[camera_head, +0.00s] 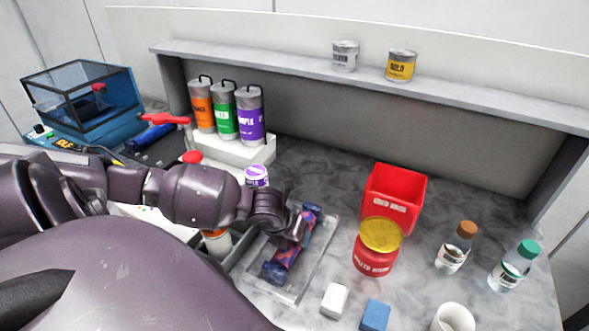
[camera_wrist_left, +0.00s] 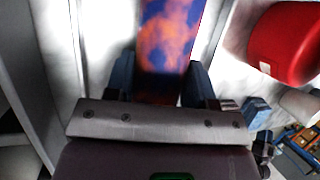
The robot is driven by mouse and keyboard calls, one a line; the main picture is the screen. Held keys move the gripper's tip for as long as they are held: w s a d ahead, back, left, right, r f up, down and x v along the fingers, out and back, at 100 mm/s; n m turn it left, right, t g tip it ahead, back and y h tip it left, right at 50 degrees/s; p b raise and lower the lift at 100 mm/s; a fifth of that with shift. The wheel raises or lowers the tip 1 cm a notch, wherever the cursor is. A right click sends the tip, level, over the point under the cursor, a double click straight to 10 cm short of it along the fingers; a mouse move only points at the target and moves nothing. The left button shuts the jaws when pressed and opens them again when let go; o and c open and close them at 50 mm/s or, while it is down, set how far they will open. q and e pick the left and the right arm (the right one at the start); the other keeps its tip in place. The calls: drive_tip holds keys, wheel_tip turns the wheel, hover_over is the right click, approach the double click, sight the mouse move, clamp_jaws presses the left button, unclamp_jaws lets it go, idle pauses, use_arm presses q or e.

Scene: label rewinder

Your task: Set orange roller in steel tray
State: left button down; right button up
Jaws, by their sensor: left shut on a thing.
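The roller (camera_head: 277,267), patterned in blue, purple and orange-red, lies lengthwise within the outline of the steel tray (camera_head: 325,253) in the head view. I cannot tell whether it touches the tray floor. My left gripper (camera_head: 288,228) is over the tray, shut on the roller and hiding its middle. In the left wrist view, the roller (camera_wrist_left: 170,35) runs away from me between the two blue-grey fingers of the gripper (camera_wrist_left: 160,82). My right gripper is not in view.
A red bin (camera_head: 393,198) and a red jar with a yellow lid (camera_head: 376,250) stand right of the tray. White and blue blocks (camera_head: 374,315) lie in front. Two bottles (camera_head: 455,248) are farther right. Three canisters (camera_head: 226,112) stand behind my left arm.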

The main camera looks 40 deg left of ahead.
use_arm(q)
drive_tip(key=shift+c, duration=2.2)
unclamp_jaws()
drive_tip(key=shift+f, duration=0.1)
drive_tip(key=shift+o, duration=0.2)
drive_tip(key=shift+f, duration=0.1)
drive_tip(key=d+v, duration=0.1)
drive_tip(key=v, duration=1)
drive_tip(key=shift+a, duration=0.45)
